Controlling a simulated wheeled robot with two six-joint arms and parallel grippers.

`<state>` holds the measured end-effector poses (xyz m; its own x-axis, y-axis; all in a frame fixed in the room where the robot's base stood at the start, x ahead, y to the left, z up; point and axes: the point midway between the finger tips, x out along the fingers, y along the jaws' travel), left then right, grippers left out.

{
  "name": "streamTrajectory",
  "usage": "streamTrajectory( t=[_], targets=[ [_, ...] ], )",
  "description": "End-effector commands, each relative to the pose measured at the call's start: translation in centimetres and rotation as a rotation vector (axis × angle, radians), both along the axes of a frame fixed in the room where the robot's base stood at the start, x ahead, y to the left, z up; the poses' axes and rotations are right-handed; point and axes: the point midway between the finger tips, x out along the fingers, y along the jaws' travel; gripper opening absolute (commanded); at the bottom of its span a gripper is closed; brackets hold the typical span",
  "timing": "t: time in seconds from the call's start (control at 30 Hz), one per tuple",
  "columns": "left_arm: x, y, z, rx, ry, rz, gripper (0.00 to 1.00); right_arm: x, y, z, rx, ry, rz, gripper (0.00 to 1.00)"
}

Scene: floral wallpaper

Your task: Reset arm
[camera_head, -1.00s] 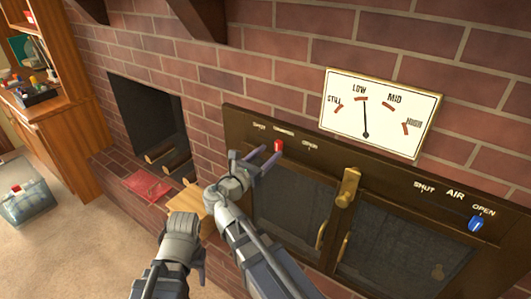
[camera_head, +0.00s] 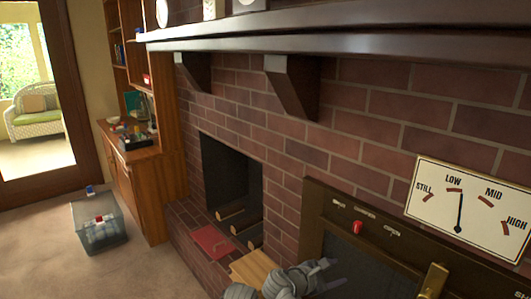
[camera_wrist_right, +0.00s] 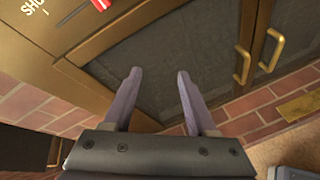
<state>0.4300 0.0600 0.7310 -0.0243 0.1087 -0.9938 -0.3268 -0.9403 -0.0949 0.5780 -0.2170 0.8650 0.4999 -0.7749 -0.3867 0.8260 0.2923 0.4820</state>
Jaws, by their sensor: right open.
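My right gripper (camera_head: 334,273) shows at the bottom of the head view, in front of the dark-framed fireplace doors and below the red knob (camera_head: 358,227). In the right wrist view the right gripper (camera_wrist_right: 158,76) has its two purple-grey fingers apart, with nothing between them. Past the fingers is a dark glass door panel (camera_wrist_right: 175,50), and the red knob (camera_wrist_right: 100,4) is at the top left edge. A small grey part at the bottom of the head view may belong to my left arm. My left gripper does not show.
A gauge (camera_head: 468,210) is on the brick wall at the right. A dark mantel shelf (camera_head: 340,35) runs overhead. A red book-like item (camera_head: 212,242) lies on the hearth by the firebox. A clear bin (camera_head: 98,228) stands on the carpet, whose left part is open.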

Motion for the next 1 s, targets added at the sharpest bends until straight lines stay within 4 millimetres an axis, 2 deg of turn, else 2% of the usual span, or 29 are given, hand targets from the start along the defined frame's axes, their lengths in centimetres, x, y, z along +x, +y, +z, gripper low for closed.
streamTrajectory(
  t=[0.03,0.1,0.2,0.33,0.53,0.63,0.7,0.87,1.0],
  targets=[
    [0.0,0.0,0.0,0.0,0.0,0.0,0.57,-1.4,0.8,-2.1,0.15,-0.038,-0.07,0.57],
    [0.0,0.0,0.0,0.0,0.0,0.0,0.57,-3.2,2.4,-5.0,0.366,-0.089,-0.197,0.57],
    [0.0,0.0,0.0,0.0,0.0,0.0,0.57,-6.0,5.2,-8.4,0.625,-0.133,-0.395,0.57],
    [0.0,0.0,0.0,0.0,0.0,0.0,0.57,-9.2,8.8,-11.1,0.859,-0.15,-0.637,0.57],
    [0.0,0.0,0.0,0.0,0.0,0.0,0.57,-13.3,13.7,-13.1,1.074,-0.129,-0.967,0.57],
    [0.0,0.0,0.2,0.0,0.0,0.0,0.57,-15.2,16.0,-13.2,1.14,-0.106,-1.125,0.57],
    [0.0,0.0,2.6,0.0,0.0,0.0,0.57,-14.9,15.8,-10.7,1.135,-0.112,-1.109,0.57],
    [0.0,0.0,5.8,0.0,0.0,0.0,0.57,-14.8,15.7,-7.5,1.134,-0.113,-1.106,0.57],
    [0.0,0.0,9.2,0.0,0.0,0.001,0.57,-14.8,15.7,-4.1,1.134,-0.113,-1.105,0.57]
  ],
)
